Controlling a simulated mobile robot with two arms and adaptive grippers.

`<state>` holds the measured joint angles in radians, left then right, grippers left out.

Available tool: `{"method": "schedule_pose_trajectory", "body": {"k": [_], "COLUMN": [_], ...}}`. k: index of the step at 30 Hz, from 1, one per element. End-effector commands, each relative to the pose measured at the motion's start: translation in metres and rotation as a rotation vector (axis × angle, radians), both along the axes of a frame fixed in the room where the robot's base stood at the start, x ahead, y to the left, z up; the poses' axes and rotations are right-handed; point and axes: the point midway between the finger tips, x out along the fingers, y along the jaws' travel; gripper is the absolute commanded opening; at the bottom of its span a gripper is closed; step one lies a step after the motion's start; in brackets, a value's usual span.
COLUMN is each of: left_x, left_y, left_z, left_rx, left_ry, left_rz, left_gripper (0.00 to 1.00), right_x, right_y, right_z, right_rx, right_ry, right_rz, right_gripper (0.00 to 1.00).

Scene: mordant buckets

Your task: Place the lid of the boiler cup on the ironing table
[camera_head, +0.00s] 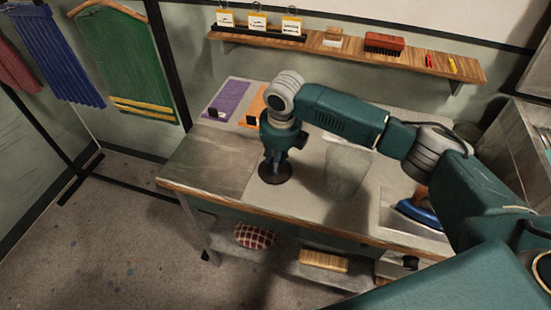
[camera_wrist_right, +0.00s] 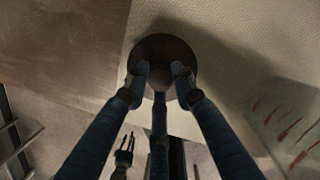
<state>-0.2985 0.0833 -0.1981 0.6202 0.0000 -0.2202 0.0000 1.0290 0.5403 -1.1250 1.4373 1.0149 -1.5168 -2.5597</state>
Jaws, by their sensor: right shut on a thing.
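The lid (camera_head: 275,176) is a dark brown disc with a round knob, over the left part of the ironing table's pale cloth top. My right gripper (camera_head: 276,156) points down and is shut on the lid's knob. In the wrist view the lid (camera_wrist_right: 160,42) lies flat between the fingers of the right gripper (camera_wrist_right: 160,76). The ironing table (camera_head: 310,180) has a wooden front edge. I cannot tell whether the lid touches the table or hangs just above it. The boiler cup cannot be made out.
A purple cloth (camera_head: 226,99) and an orange cloth (camera_head: 254,106) lie at the back left. A blue iron (camera_head: 420,213) stands at the right. A wall shelf (camera_head: 345,50) runs behind. Bare tabletop (camera_head: 215,160) lies left of the lid. A checked cushion (camera_head: 256,236) is on the lower shelf.

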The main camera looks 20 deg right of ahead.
Motion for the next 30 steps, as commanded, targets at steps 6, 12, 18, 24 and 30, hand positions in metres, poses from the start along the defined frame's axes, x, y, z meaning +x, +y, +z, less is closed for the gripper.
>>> {"method": "schedule_pose_trajectory", "body": {"k": [6,12,18,24,30], "left_x": [-0.001,-0.002,-0.002,-0.002,-0.002], "left_y": [-0.003,-0.005,-0.005,-0.005,-0.005], "left_z": [-0.001,-0.001,-0.001,-0.003,-0.011], "left_rx": [-0.004,-0.006,-0.005,-0.005,-0.006], "left_ry": [0.002,0.002,0.003,0.003,0.002], "left_rz": [0.001,-0.001,-0.001,-0.001,-0.002], "left_gripper": [0.4,0.4,0.4,0.4,0.4], "right_x": [0.0,0.0,0.0,0.001,-0.004], "right_y": [0.0,0.0,0.0,0.0,-0.001], "right_z": [-0.001,-0.002,-0.002,0.008,0.045], "right_rx": [0.0,0.0,0.0,0.002,0.001], "right_ry": [0.0,0.0,0.0,-0.004,-0.006], "right_rz": [0.0,0.0,0.0,0.0,0.0], "right_gripper": [0.0,0.44,0.44,0.44,0.44]}}
